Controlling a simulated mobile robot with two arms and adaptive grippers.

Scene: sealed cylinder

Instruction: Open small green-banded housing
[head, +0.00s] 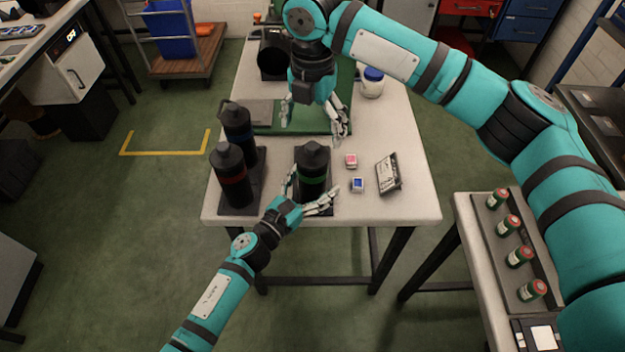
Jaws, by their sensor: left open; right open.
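The small green-banded housing (313,163) is a dark cylinder with a narrower top, upright on a dark base near the front middle of the table. My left gripper (314,188) is open, with its fingers on either side of the housing's lower part. I cannot tell whether they touch it. My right gripper (314,124) is open and points down behind the housing in the picture, over the green mat (263,128). Nothing shows between its fingers. The housing's cap looks in place.
A red-banded housing (231,173) and a blue-banded housing (237,128) stand to the left. Two small boxes, pink (351,160) and blue (358,185), and a tilted panel (388,172) lie to the right. A blue-lidded jar (372,83) stands farther back. The right front of the table is clear.

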